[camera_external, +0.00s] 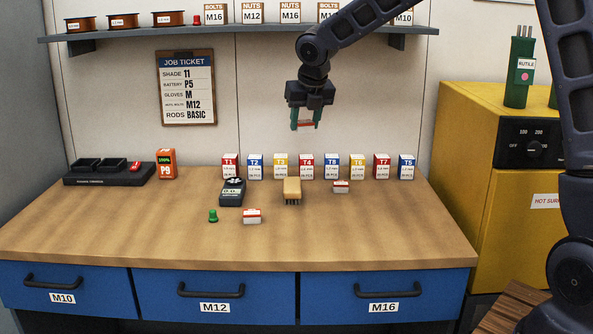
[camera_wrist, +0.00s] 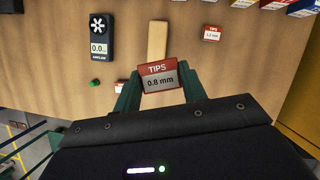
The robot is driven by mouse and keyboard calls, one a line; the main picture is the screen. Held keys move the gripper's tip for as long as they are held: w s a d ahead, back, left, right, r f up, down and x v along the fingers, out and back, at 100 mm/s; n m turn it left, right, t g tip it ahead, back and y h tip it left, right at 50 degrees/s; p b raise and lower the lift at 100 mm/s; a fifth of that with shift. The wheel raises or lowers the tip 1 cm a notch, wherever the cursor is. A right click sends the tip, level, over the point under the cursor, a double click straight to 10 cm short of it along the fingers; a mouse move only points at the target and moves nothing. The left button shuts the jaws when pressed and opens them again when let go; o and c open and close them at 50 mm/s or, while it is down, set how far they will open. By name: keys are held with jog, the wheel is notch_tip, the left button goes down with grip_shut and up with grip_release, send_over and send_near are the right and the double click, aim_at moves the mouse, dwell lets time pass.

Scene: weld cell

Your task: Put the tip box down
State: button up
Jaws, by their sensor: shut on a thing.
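My gripper (camera_external: 305,117) is shut on a small red and white tip box (camera_external: 305,126), held in the air above the back of the workbench (camera_external: 350,235). In the wrist view the tip box (camera_wrist: 158,77) sits between the green fingers and reads "TIPS 0.8 mm". Its underside is hidden. Two similar red and white boxes are on the bench: one near the front (camera_external: 252,216) and one to the right of the brush (camera_external: 341,187).
A wooden brush (camera_external: 292,190), a dark airflow meter (camera_external: 232,192) and a green knob (camera_external: 213,215) stand mid-bench. Several labelled boxes (camera_external: 306,167) line the back. A charger (camera_external: 108,172) and orange P9 box (camera_external: 167,163) are at left. The front right of the bench is clear.

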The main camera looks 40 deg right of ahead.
jog(key=w+a+n+y, duration=0.1)
jog(key=w+a+n, duration=0.25)
jog(key=a, duration=1.45)
jog(key=n+y, duration=0.1)
jog(key=n, duration=0.1)
send_over(185, 244)
jog(key=s, duration=0.2)
jog(key=f, duration=0.1)
jog(key=shift+t, duration=0.3)
jog(key=f, duration=1.9)
jog(key=shift+w+f, duration=0.25)
jog(key=shift+f, duration=0.1)
jog(key=o, duration=1)
